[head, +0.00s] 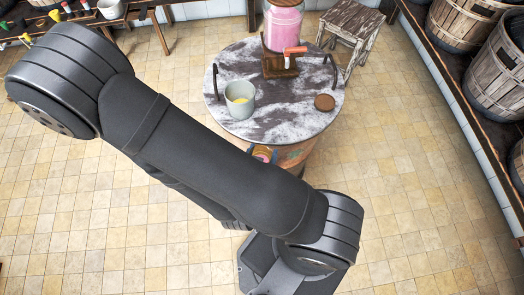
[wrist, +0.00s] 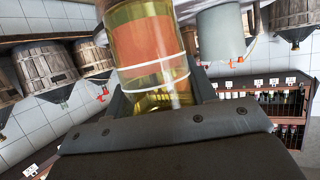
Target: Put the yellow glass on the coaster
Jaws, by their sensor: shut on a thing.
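The yellow glass (wrist: 155,50) is see-through and fills the upper middle of the wrist view. An orange-red patch and pale bands show on or through it. My gripper (wrist: 160,97) is shut on it, one jaw on each side. The coaster (head: 324,102) is a small brown disc lying bare near the right edge of the round marbled tabletop (head: 275,122).
A grey bucket (head: 239,103) with something yellow inside stands on the tabletop's left. Dark curved handles rise at both sides. A stool (head: 350,25) stands behind.

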